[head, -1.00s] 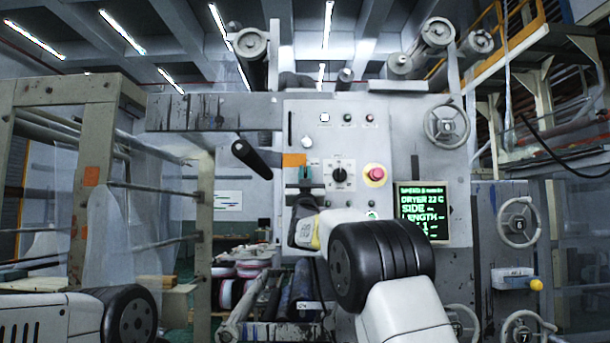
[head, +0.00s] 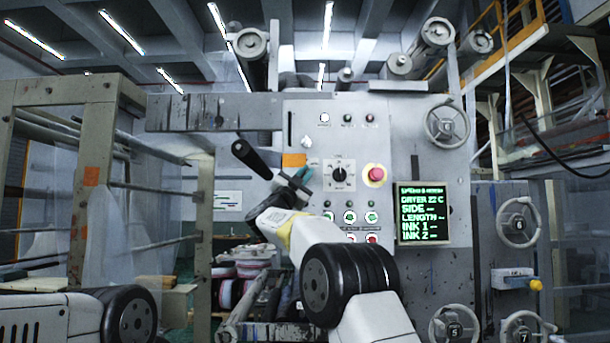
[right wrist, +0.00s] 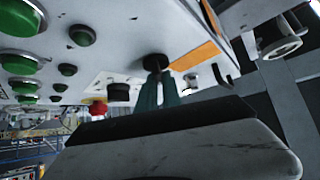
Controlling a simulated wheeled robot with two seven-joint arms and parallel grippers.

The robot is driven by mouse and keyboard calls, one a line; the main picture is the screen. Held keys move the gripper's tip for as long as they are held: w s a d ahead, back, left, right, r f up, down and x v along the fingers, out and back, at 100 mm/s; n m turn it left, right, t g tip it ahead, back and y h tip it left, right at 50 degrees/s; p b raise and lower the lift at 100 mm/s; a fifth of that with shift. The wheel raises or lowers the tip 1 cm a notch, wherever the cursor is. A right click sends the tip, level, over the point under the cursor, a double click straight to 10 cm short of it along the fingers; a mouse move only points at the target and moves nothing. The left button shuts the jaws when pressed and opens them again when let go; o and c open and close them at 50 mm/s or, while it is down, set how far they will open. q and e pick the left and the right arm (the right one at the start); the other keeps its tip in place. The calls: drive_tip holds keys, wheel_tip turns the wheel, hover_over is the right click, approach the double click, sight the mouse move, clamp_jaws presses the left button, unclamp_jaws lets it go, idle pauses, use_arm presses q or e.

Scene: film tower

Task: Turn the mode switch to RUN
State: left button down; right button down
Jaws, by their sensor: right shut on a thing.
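The grey machine panel (head: 400,130) faces me. My right gripper (head: 301,176) is at the panel, just below an orange label (head: 293,160). In the right wrist view its two teal fingers (right wrist: 158,84) are shut on a dark round knob (right wrist: 155,62), which I take for the mode switch. The head view mostly hides this knob behind the gripper, and I cannot read its position. A separate black rotary knob (head: 339,174) with a marked dial is to the right, untouched. My left forearm shows at lower left; its gripper is out of view.
A red mushroom button (head: 375,174) is right of the dial. Green buttons (head: 350,217) sit below it. A lit screen (head: 423,213) stands at right. A black lever handle (head: 251,158) sticks out close left of my right gripper. Handwheels (head: 447,125) are further right.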

drive_tip(key=shift+w+f+m+g+h, duration=0.15)
drive_tip(key=shift+m+g+h, duration=0.45)
drive_tip(key=shift+m+g, duration=0.7)
drive_tip(key=shift+m, duration=0.4)
drive_tip(key=c, duration=1.6)
unclamp_jaws()
drive_tip(key=shift+c, duration=0.2)
drive_tip(key=shift+o, duration=0.6)
drive_tip(key=shift+r, duration=0.2)
drive_tip(key=shift+a+f, duration=0.1)
drive_tip(key=shift+f, duration=0.05)
drive_tip(key=v, duration=0.7)
drive_tip(key=shift+s+f, duration=0.2)
drive_tip(key=shift+s, duration=0.15)
drive_tip(key=shift+a, duration=0.1)
